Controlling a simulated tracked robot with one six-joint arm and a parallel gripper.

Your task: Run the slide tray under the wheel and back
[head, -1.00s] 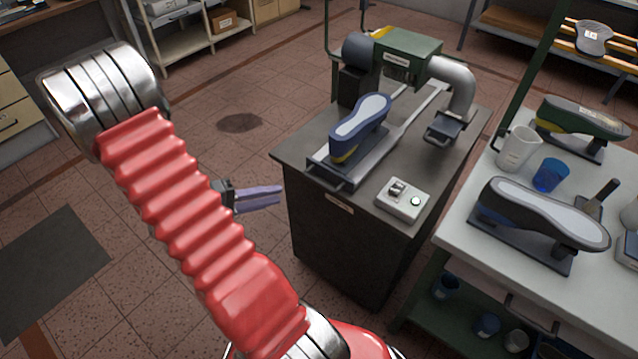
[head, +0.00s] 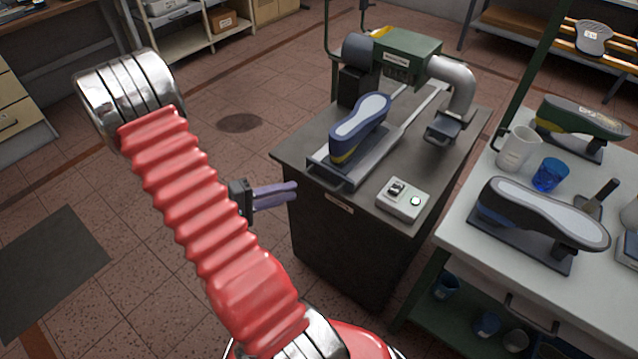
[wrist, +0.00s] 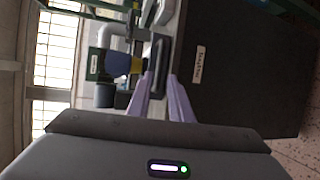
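The slide tray (head: 378,158) lies on rails on top of the dark cabinet, with a dark handle (head: 328,181) at its near end. A blue and yellow shoe with a pale sole (head: 360,128) sits on it, sole up. The machine with a green housing (head: 408,52) stands behind the tray; I cannot make out the wheel. My gripper (head: 294,191) is left of the cabinet's near edge, apart from the handle, its purple fingers pointing right. In the wrist view the fingers (wrist: 160,77) are parted, with the tray's dark end (wrist: 157,55) just beyond the tips and nothing clearly between them.
A bench (head: 465,228) on the right holds another shoe (head: 540,222), a white mug (head: 518,148) and a blue cup (head: 550,175).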

